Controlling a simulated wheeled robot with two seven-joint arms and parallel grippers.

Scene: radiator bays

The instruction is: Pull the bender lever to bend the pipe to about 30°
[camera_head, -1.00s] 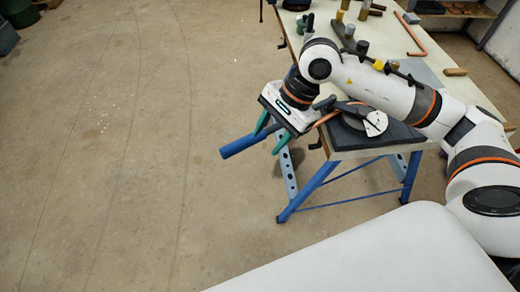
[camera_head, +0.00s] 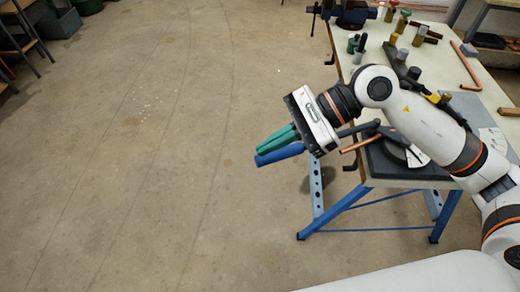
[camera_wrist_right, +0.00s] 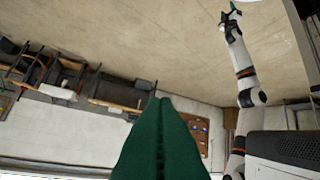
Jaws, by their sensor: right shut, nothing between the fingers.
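The bender lever's blue handle (camera_head: 280,155) sticks out left past the bench edge in the head view. My right gripper (camera_head: 268,144) is shut and empty, its green fingers side by side just above the handle in the picture; I cannot tell whether they touch it. The fingers also fill the lower middle of the wrist view (camera_wrist_right: 160,110). The copper pipe (camera_head: 359,145) shows a short end from the bender (camera_head: 382,163), beside its white dial (camera_head: 416,156). My arm hides part of the bender. My left gripper (camera_wrist_right: 231,14) shows small at the wrist view's top right.
The bench (camera_head: 372,183) on blue legs carries several fittings, grey blocks and a bent copper pipe (camera_head: 466,65) at the back. A vise (camera_head: 352,14) sits at the far end. The floor (camera_head: 150,150) left of the bench is clear.

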